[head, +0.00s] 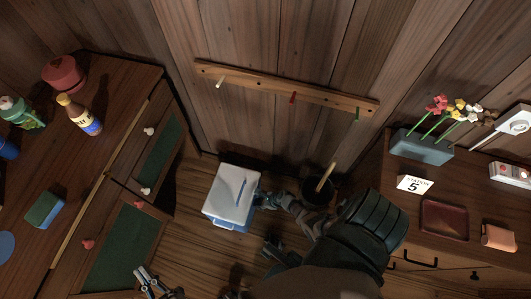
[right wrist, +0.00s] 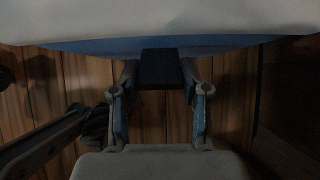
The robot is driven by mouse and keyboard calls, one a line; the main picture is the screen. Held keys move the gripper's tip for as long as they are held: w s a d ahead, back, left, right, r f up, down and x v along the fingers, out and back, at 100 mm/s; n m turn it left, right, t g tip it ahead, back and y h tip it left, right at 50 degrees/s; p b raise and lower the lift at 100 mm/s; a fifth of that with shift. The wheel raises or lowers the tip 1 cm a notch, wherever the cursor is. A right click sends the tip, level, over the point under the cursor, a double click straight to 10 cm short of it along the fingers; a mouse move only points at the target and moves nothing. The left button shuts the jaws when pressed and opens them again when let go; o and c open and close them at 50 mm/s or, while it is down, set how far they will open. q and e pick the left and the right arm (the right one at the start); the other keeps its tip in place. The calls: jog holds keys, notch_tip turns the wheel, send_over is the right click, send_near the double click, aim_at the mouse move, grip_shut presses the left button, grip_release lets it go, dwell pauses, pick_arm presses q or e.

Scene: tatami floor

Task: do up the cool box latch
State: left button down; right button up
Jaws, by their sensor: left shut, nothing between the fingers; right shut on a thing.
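A dark latch (right wrist: 160,68) hangs at the middle of that side. My right gripper (head: 263,201) is at the box's right side; in the wrist view its fingers (right wrist: 160,90) are shut on the latch, one on each side. My left gripper (head: 146,275) is shut and empty, low in the head view, apart from the box.
A dark bucket (head: 316,191) with a wooden handle stands right of the box. A drawer cabinet (head: 110,215) is on the left and a wooden shelf (head: 455,250) on the right. A peg rail (head: 285,88) is on the back wall. Some floor in front of the box is bare.

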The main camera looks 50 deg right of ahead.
pick_arm(q)
jog(key=shift+w+f+g, duration=0.35)
jog(key=shift+f+g, duration=0.45)
jog(key=shift+f, duration=0.1)
pick_arm(e)
jog(key=shift+w+r, duration=0.15)
jog(key=shift+w, duration=0.1)
jog(key=o, duration=1.1)
pick_arm(q)
jog(key=shift+w, duration=0.1)
pick_arm(e)
jog(key=shift+o, duration=0.2)
jog(key=shift+s, duration=0.1)
jog(key=shift+s+d+r, duration=0.2)
jog(key=shift+s+r, duration=0.25)
jog(key=shift+r, duration=0.1)
jog(key=v, duration=1)
jog(key=shift+r, duration=0.25)
jog(key=shift+w+a, duration=0.1)
